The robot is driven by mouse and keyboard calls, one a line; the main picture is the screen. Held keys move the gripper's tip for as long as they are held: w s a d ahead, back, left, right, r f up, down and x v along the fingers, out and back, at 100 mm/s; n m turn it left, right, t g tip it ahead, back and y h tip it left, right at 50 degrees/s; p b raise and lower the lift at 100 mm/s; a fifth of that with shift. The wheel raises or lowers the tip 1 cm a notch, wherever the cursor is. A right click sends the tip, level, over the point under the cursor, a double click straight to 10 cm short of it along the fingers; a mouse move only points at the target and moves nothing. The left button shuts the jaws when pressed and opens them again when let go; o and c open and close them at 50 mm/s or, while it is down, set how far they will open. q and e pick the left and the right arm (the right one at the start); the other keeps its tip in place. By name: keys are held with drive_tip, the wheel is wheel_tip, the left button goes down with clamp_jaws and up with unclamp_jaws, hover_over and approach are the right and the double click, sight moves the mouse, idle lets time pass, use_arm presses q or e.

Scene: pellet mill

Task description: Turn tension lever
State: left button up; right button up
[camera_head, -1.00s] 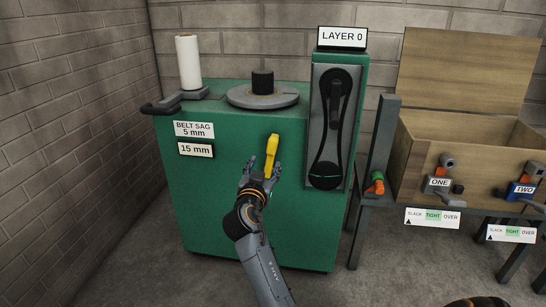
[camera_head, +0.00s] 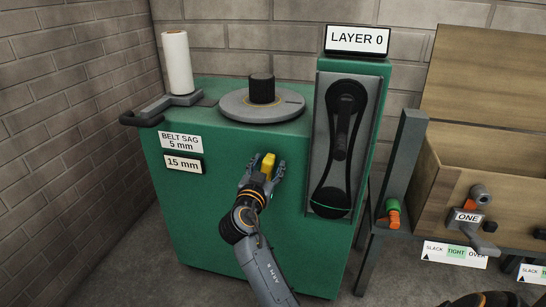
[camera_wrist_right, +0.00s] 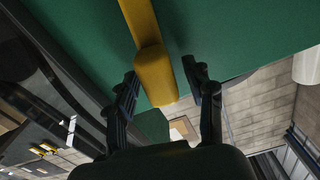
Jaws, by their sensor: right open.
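The yellow lever (camera_head: 268,163) is on the front of the green machine (camera_head: 215,235); I take it to be the tension lever. In the right wrist view the yellow bar (camera_wrist_right: 152,70) reaches down from the top edge, its rounded end between my fingers. My right gripper (camera_head: 264,172) is open with a finger on either side of the lever; it also shows in the right wrist view (camera_wrist_right: 165,85). A gap shows between the bar and the right-hand finger; contact on the other side is unclear. The sign (camera_head: 180,142) reads BELT SAG 5 mm, above a 15 mm sign (camera_head: 183,163). My left gripper is not in view.
A belt panel (camera_head: 340,140) with a LAYER 0 sign (camera_head: 357,39) stands right of the lever. A round plate (camera_head: 235,108) and white roll (camera_head: 177,62) are on top of the machine. A wooden crate (camera_head: 470,155) stands at right.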

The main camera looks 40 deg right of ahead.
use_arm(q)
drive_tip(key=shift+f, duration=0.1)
use_arm(e)
drive_tip(key=shift+r, duration=0.1)
drive_tip(key=shift+c, duration=0.4)
clamp_jaws()
drive_tip(key=shift+w+a, duration=0.15)
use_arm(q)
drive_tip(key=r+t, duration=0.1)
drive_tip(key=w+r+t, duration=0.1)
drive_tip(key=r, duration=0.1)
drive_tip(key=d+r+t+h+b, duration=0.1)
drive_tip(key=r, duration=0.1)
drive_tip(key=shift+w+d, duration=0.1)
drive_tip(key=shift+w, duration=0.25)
use_arm(e)
drive_tip(key=w+a+n, duration=0.1)
drive_tip(key=n, duration=0.1)
drive_tip(key=w+a+n, duration=0.1)
drive_tip(key=w+n, duration=0.1)
drive_tip(key=shift+w+a, duration=0.1)
drive_tip(key=shift+a, duration=0.2)
drive_tip(key=shift+o, duration=0.4)
unclamp_jaws()
